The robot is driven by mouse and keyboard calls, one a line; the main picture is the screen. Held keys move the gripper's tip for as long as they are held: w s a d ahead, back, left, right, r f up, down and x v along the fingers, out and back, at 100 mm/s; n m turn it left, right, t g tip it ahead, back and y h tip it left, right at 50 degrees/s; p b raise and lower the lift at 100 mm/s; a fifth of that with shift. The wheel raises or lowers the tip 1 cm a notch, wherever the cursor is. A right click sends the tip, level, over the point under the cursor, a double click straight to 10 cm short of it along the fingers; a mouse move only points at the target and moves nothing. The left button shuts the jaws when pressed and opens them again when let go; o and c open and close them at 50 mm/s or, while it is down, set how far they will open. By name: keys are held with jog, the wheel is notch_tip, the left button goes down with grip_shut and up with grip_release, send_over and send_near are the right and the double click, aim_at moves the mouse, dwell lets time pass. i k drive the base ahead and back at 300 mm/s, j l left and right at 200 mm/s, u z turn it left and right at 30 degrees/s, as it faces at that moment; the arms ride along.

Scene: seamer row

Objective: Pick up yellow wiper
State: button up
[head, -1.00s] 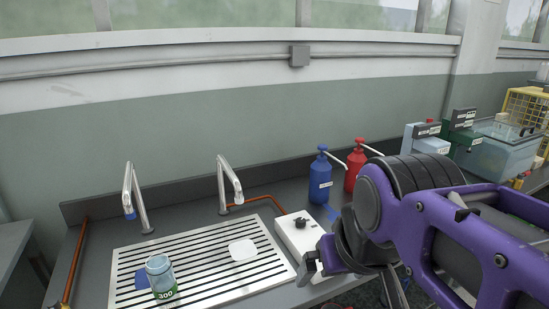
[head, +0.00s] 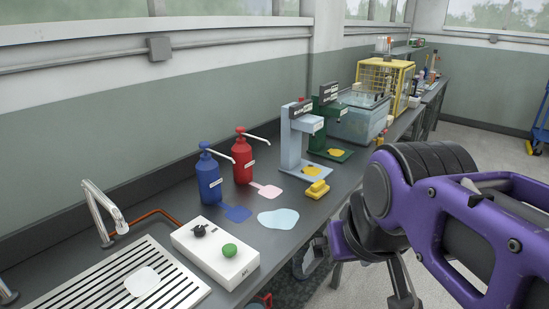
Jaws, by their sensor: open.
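The yellow wiper (head: 317,189) lies on the dark bench top in the head view, near the bench's front edge. It is a small yellow block with a raised top part. It sits just right of a pale blue puddle (head: 279,218) and in front of the light blue stand. My purple arm fills the right side of the view. My gripper (head: 398,288) shows only in part at the bottom, in front of the bench and apart from the wiper. Its fingertips are mostly hidden or cut off, and I see nothing held in it.
A light blue stand (head: 292,140) and a green stand (head: 326,115) rise close by. A white control box (head: 214,256) and drain grate (head: 95,284) lie left. Open floor (head: 485,115) shows at right.

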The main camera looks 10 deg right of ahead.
aim_at(317, 190)
jog(key=z, duration=0.35)
jog(key=k+j+u, duration=0.1)
jog(key=k+u, duration=0.15)
jog(key=k, duration=0.4)
jog(key=u, duration=1.3)
jog(key=l+u, duration=0.15)
jog(key=l, duration=0.2)
jog(key=i+l+u, duration=0.15)
jog(key=l, duration=0.9)
jog(key=i+l, duration=0.15)
jog(key=l, duration=1.15)
jog(key=i+l, duration=0.15)
jog(key=l, duration=0.45)
